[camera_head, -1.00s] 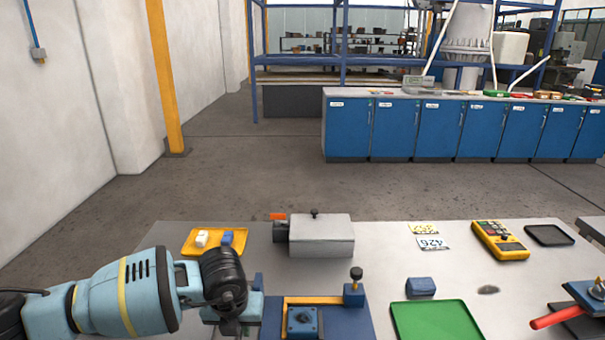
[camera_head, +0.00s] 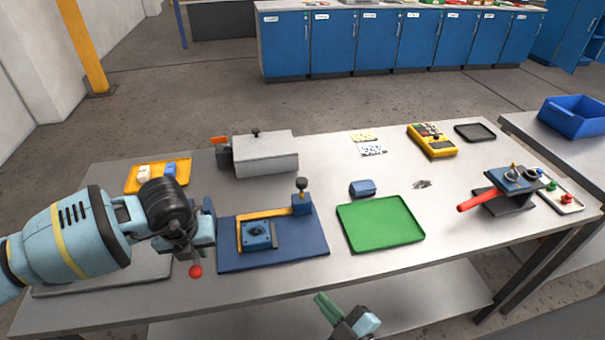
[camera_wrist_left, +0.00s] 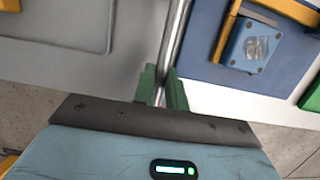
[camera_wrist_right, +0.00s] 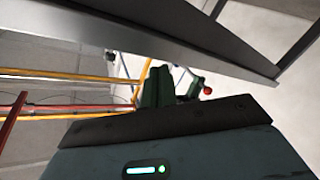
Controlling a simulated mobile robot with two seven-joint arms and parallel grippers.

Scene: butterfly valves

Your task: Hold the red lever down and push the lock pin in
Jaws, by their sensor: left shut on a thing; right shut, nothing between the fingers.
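A long red lever (camera_head: 478,199) sticks out to the left from a dark block with a blue top (camera_head: 515,180) at the right end of the table. A small knob (camera_head: 513,166) stands on that top; whether it is the lock pin I cannot tell. My left gripper (camera_head: 192,250), far from it at the table's left front, is shut on a thin metal rod (camera_wrist_left: 178,45). A red ball (camera_head: 195,271) shows just below its fingers, apparently on the rod. My right gripper (camera_head: 325,303) is shut and empty, in front of the table's edge and far from the red lever.
A blue plate (camera_head: 290,250) with a yellow bracket and a black-knobbed post stands right of my left gripper. Bare table lies before the red lever.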

